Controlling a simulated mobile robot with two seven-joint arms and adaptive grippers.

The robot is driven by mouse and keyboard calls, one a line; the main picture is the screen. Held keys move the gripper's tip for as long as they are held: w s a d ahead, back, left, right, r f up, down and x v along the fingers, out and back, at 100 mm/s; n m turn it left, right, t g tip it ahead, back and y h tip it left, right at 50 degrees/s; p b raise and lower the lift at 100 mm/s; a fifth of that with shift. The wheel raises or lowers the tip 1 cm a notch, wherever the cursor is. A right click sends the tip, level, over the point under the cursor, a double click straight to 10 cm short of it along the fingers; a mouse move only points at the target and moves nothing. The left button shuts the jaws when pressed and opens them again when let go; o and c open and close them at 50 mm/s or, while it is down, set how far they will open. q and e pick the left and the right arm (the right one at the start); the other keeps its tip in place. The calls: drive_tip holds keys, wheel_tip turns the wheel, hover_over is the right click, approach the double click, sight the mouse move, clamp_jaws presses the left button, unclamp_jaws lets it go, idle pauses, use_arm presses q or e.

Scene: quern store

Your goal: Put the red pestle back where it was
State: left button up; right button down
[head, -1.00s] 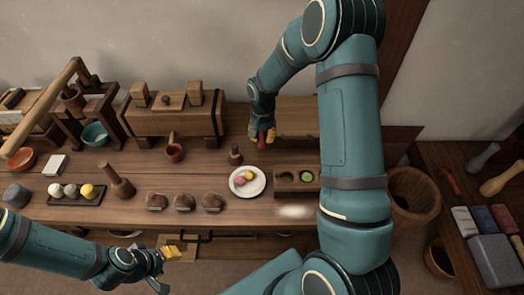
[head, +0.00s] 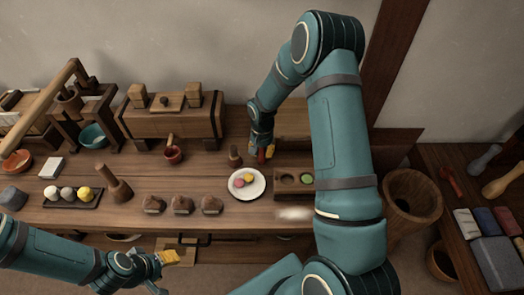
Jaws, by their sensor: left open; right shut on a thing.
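My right gripper (head: 262,157) is shut on a small red thing, which seems to be the red pestle (head: 261,156); the fingers hide most of it. It is just above the back of the long table, between a small upright wooden piece (head: 235,158) and a wooden block with round wells (head: 279,190). I cannot tell whether the red thing touches the table. My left gripper (head: 165,262) is open and empty, low in front of the table's front edge. Another red, pestle-shaped thing (head: 452,182) lies on the right-hand table.
A white plate (head: 236,192) with pink and yellow sweets stands in front of the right gripper. Several brown lumps line the front edge. A wooden tub (head: 411,190) stands right of my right arm.

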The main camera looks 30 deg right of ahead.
drive_tip(key=c, duration=1)
unclamp_jaws()
drive_tip(key=shift+r+p, duration=0.3)
drive_tip(key=shift+r, duration=0.05)
wheel_tip(320, 180, up, 12)
drive_tip(key=shift+f+p, duration=0.2)
drive_tip(key=shift+p, duration=0.9)
